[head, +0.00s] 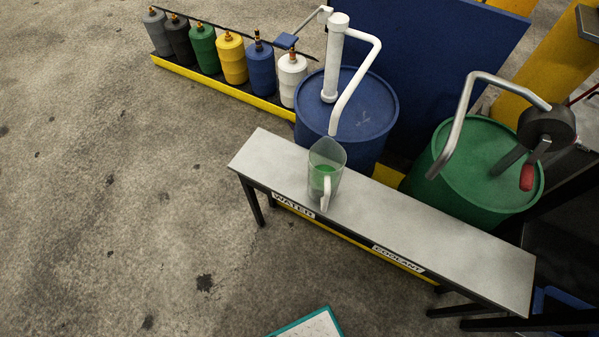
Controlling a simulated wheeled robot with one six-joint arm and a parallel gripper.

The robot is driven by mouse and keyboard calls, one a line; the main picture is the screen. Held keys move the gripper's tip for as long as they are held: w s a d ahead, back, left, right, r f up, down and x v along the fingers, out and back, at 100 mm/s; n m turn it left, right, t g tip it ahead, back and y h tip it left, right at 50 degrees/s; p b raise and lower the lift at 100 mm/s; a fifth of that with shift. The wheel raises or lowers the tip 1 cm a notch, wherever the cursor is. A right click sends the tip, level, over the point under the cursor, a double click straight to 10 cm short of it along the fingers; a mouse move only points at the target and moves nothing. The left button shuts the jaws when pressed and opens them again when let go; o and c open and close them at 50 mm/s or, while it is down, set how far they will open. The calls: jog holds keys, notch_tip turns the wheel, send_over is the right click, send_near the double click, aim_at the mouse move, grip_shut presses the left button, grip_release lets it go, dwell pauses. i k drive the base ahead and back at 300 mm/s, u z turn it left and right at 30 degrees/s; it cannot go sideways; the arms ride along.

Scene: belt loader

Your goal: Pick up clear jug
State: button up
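The clear jug (322,182) stands upright on a grey metal bench (425,232), near the bench's "WATER" label (292,205). It is see-through, with a pale handle on the side toward the camera. Green shows inside it; I cannot tell whether this is liquid or marking. The spout of the white pump (334,70) on the blue drum (365,110) comes down just behind the jug's rim. My gripper is not in view.
A green drum (480,190) with a crank pump stands behind the bench's right part, by a "COOLANT" label (398,259). Several coloured bottles (231,58) line a yellow-edged tray (220,86) at the back. The floor (120,200) left of the bench is clear. A teal-edged board (312,325) shows at the bottom.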

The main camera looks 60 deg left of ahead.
aim_at(327, 159)
jog(key=u, duration=2.3)
